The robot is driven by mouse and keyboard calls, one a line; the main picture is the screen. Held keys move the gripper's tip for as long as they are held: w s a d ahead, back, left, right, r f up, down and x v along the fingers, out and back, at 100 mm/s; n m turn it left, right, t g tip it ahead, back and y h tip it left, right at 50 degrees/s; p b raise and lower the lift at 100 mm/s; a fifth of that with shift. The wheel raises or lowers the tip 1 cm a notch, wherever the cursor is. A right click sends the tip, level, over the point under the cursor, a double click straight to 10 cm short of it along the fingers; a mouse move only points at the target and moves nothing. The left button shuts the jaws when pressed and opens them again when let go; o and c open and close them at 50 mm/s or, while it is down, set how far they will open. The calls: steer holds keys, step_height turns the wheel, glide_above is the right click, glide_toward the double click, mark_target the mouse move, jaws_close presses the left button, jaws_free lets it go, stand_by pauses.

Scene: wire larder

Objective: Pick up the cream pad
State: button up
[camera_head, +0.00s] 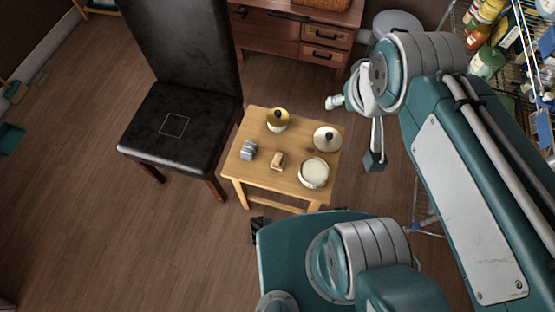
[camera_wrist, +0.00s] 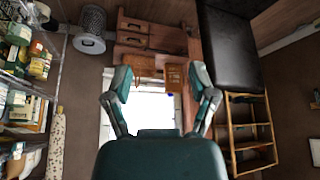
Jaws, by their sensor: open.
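A small wooden table (camera_head: 252,178) stands in the middle of the head view with several small things on it. A small tan and cream block (camera_head: 278,161) lies near its middle; it may be the cream pad, but it is too small to be sure. A round cream-topped thing (camera_head: 313,172) sits to its right, near the front edge. My gripper (camera_wrist: 161,80) shows in the wrist view with its two teal fingers spread and nothing between them. In the head view my arm's end is right of the table, apart from the block. I cannot make out the block in the wrist view.
A grey striped thing (camera_head: 249,150), a yellow pot with a dark knob (camera_head: 277,121) and a pale lid (camera_head: 327,138) share the tabletop. A black chair (camera_head: 190,105) with a square outline on its seat stands left. Wire shelves (camera_head: 530,85) with goods are right. The left floor is mostly clear.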

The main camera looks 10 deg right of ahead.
stand_by(0.3)
steer(key=m+g, duration=0.5)
steer(key=g, duration=0.1)
glide_above(279, 157)
step_height(279, 157, down, 40)
step_height(279, 157, down, 6)
steer(key=shift+s+r, duration=0.1)
steer(key=shift+s, duration=0.05)
steer(key=shift+a+f, duration=0.1)
steer(key=shift+f, duration=2.5)
jaws_close()
